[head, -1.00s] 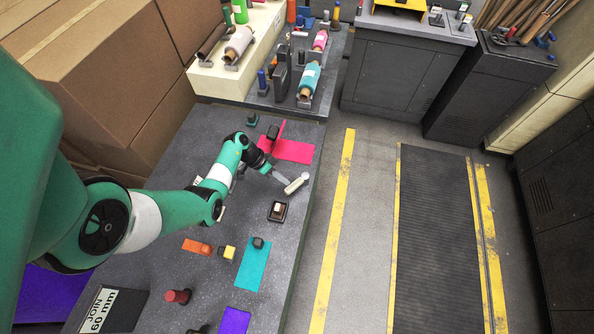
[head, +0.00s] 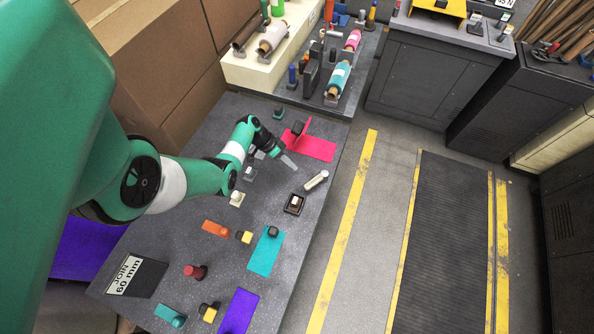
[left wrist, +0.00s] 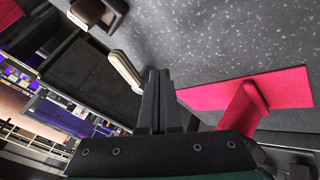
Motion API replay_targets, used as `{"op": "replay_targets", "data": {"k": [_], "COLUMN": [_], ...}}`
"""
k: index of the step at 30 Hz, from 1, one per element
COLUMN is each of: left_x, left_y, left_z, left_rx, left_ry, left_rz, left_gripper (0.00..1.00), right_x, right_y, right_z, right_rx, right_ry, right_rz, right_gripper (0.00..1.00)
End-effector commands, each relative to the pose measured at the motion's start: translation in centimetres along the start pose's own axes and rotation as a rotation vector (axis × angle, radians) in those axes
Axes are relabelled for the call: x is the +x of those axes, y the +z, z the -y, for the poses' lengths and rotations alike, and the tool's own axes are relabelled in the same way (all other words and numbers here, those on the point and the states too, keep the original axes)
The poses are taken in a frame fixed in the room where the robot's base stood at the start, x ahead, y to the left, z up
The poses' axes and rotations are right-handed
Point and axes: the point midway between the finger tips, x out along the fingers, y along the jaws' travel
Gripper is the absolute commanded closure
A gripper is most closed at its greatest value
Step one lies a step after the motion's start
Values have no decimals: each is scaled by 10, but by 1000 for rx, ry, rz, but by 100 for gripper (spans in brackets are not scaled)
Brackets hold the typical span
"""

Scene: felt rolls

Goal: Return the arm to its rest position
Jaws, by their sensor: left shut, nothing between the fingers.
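My left arm reaches in from the left in the head view, over the dark speckled table (head: 215,290). My right gripper is not in view.
A dark inkpad-like box (head: 294,204), a teal felt piece (head: 264,255), an orange piece (head: 215,229) and a purple piece (head: 240,310) lie nearer. A "JOIN 60 mm" block (head: 137,277) stands at left. Brown boxes (head: 165,65) stand behind the arm.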

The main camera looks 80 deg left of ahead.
Motion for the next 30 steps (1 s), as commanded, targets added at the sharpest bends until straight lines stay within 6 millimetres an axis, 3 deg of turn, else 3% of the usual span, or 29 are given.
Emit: {"op": "replay_targets", "data": {"k": [1,3,10,26,28,30], "left_x": [-22,-39,-73,-73,-64,-50], "left_y": [-4,-3,0,-2,-12,-35], "left_z": [-4,-4,-4,-7,-19,-40], "left_rx": [-3,-3,0,13,57,149], "left_ry": [-3,-2,-1,7,25,52], "left_rz": [-3,-2,0,7,26,56], "left_gripper": [100,100,100,100,100,100], "right_x": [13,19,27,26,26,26], "right_y": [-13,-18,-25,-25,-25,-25], "right_z": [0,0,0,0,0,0], "right_rx": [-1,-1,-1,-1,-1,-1], "right_ry": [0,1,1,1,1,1], "right_rz": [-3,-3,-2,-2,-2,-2], "right_gripper": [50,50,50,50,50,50]}}
